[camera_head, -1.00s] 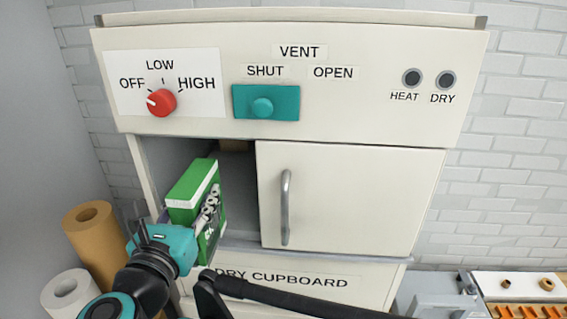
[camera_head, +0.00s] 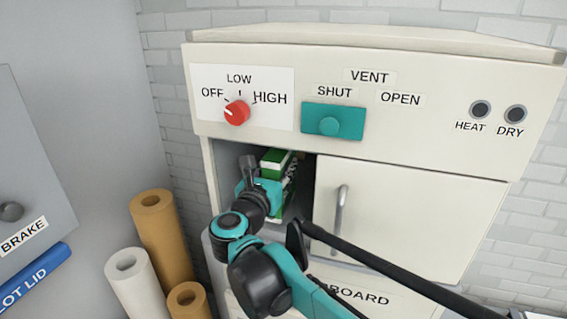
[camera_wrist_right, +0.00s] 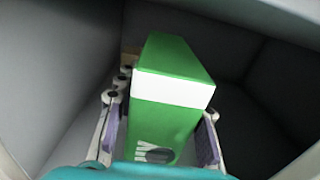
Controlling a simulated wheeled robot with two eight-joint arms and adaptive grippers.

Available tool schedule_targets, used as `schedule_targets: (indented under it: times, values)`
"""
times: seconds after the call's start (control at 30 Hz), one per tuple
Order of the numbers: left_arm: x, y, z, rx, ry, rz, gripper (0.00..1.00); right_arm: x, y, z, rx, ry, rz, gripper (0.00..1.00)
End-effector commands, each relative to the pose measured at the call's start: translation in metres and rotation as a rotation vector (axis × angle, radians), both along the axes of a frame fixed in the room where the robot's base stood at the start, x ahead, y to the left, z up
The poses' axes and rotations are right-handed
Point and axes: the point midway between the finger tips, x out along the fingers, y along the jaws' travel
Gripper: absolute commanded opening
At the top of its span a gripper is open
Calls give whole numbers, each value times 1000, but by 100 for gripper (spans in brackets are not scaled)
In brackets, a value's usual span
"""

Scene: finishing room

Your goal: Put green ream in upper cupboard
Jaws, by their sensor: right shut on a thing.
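The green ream (camera_head: 276,160), a green and white block, is inside the open left part of the upper cupboard (camera_head: 420,215). The arm and gripper partly hide it in the head view. My right gripper (camera_head: 262,180) reaches into that opening and is shut on the ream. In the right wrist view the ream (camera_wrist_right: 175,85) stands between the two fingers, with grey cupboard walls around it. I cannot tell whether its underside touches the cupboard floor. My left gripper is not in view.
A white door with a grey handle (camera_head: 341,208) covers the right part of the cupboard. Above are a red knob (camera_head: 236,112) and a teal vent slider (camera_head: 333,121). Brown and white rolls (camera_head: 130,280) stand at lower left, near a grey panel (camera_head: 30,160) marked BRAKE.

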Motion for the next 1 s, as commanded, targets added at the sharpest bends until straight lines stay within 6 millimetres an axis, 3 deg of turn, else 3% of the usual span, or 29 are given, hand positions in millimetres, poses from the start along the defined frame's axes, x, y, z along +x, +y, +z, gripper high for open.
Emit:
schedule_targets:
  times: [0.2, 0.37, 0.73, 0.77, 0.8, 1.0]
  values:
    - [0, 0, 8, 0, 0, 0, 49, 30, -11, 3, -2, -2, -3, 0]
    - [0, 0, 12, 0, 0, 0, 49, 28, -9, -12, -2, -2, 0, 0]
    - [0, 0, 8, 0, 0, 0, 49, 27, -9, -17, -2, -2, 0, 0]
    - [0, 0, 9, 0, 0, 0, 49, 28, -8, -17, 0, 0, 0, 46]
    - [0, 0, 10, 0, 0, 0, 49, 28, -8, -17, 0, 0, 0, 56]
    - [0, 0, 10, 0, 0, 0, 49, 27, -8, -17, 0, 0, 0, 59]
